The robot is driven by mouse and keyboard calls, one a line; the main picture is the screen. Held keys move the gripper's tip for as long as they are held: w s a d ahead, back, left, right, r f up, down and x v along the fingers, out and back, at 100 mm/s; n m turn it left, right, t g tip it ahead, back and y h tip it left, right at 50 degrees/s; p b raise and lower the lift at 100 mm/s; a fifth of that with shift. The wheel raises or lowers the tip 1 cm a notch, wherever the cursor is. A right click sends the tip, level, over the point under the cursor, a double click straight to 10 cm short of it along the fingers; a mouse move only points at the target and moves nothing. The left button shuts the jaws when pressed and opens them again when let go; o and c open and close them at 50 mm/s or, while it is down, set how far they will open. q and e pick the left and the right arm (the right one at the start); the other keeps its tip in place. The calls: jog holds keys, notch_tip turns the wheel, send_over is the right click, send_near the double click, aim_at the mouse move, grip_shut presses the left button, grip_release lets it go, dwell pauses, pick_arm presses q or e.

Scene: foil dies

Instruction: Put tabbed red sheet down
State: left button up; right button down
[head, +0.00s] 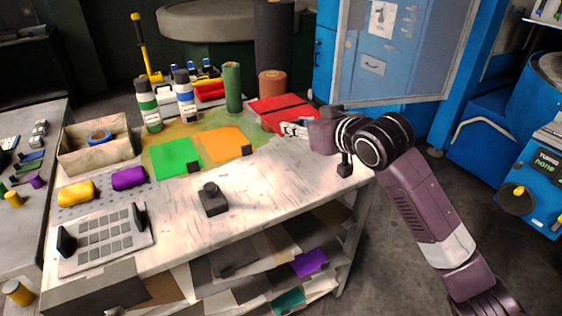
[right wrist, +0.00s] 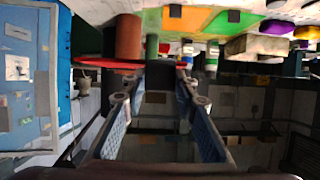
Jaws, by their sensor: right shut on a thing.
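The red sheet (head: 284,108) is at the back right corner of the white worktable (head: 270,185), with a dark line across it. My right gripper (head: 285,129) reaches in from the right and is shut on the sheet's near edge. In the right wrist view, the sheet (right wrist: 92,69) shows nearly edge-on beyond the fingers (right wrist: 152,76). I cannot tell whether the sheet touches the table, and I cannot make out its tab. A green sheet (head: 172,158) and an orange sheet (head: 220,142), each with a black tab, lie flat to its left. My left gripper is not in view.
A green roll (head: 232,87) and a reddish-brown roll (head: 272,84) stand behind the sheets. Two bottles (head: 148,105) (head: 186,95) stand behind the green sheet. A black stamp-like block (head: 212,198) stands in front. The table's right front area is clear.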

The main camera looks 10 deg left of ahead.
aim_at(296, 198)
jog(key=f, duration=1.9)
jog(key=shift+s+d+f, duration=0.15)
jog(key=shift+s+f, duration=0.05)
jog(key=c, duration=1.5)
grip_release()
jog(key=shift+f, duration=0.15)
jog(key=shift+c, duration=0.2)
jog(key=v, duration=1.2)
